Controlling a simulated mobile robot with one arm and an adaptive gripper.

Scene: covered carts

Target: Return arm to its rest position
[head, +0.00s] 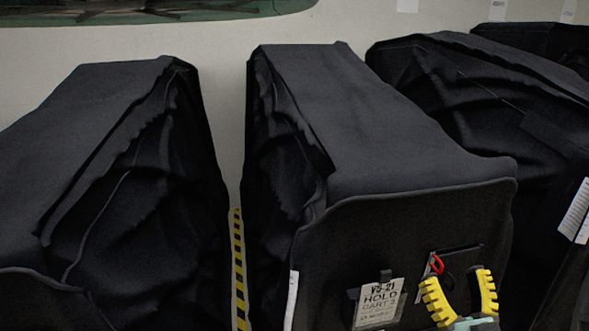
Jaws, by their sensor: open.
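My gripper (460,296) shows at the lower right of the head view, with two yellow ribbed fingers spread apart. It is open, and nothing shows between the fingertips. The fingers are in front of the end face of the middle black covered cart (400,140). A small red item (437,264) on a dark holder shows just behind and left of the fingers. I cannot tell whether the fingers touch the cart. The rest of my arm is out of view.
A white tag reading "HOLD" (379,302) hangs on the middle cart. Other covered carts stand left (100,110) and right (480,90). A yellow-black floor strip (238,265) runs in the narrow gap left of the middle cart. A pale wall is behind.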

